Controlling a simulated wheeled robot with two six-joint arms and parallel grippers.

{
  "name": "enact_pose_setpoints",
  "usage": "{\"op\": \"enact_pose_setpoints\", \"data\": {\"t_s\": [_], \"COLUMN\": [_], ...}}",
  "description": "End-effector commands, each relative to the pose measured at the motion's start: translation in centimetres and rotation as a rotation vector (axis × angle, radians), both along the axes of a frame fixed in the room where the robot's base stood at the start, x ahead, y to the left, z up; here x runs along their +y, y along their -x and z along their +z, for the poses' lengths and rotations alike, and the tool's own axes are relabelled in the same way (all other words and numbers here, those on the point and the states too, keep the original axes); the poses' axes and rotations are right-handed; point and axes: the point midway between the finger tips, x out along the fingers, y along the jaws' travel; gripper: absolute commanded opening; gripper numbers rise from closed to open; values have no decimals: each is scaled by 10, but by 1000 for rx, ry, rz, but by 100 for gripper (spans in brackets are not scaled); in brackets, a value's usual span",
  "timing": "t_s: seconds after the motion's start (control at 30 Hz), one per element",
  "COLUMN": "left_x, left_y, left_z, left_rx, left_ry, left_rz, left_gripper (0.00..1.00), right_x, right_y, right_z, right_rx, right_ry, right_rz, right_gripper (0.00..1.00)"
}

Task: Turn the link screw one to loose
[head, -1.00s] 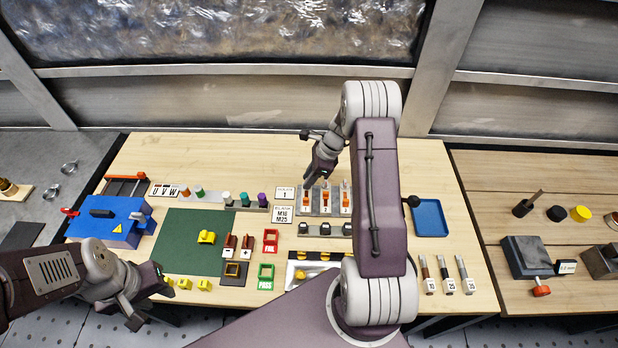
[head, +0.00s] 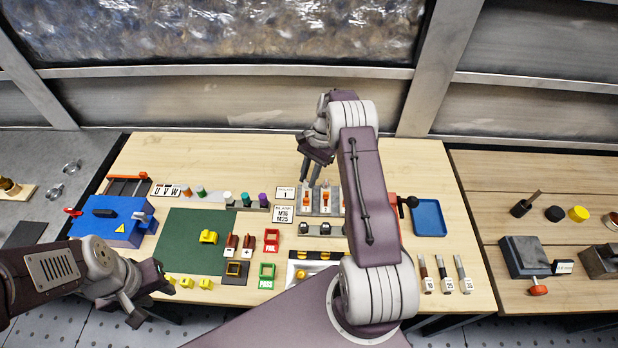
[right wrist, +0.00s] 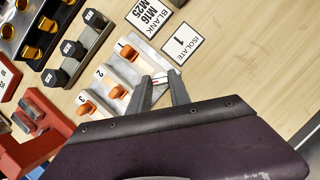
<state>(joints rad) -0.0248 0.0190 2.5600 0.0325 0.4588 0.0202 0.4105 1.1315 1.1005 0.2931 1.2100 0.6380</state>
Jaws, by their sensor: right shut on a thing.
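The isolator plate (right wrist: 147,63) is grey, with orange levers beside the numbers 1, 2 and 3. It also shows in the head view (head: 335,210). My right gripper (right wrist: 165,82) is at the plate's far edge, near the row marked 1. It is shut on a small pale piece with a red mark between its fingertips, which looks like link screw one (right wrist: 158,79). The fingers hide most of it. In the head view my right gripper (head: 312,182) points down at the plate's left end. My left gripper (head: 150,306) is open and empty at the table's front left.
A white card reading ISOLATE 1 (right wrist: 181,43) lies beside the plate. A row of black hex parts (right wrist: 73,48) stands near it. The blue motor box (head: 112,228), green mat (head: 185,240) and blue tray (head: 429,218) are further off. Bare wood lies behind the plate.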

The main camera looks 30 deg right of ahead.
Motion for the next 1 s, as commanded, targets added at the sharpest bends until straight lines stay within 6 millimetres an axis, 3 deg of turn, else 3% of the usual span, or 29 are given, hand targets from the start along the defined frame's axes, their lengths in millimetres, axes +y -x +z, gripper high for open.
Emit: {"op": "enact_pose_setpoints", "data": {"t_s": [0.5, 1.0], "left_x": [0, 0], "left_y": [0, 0], "left_z": [-11, -14], "left_rx": [0, 0], "left_ry": [0, 0], "left_rz": [0, 0], "left_gripper": [36, 36], "right_x": [2, 3], "right_y": [-3, -3], "right_z": [-1, 0], "right_rx": [-2, -2], "right_ry": [0, 0], "right_rz": [449, 647], "right_gripper": [0, 0]}}
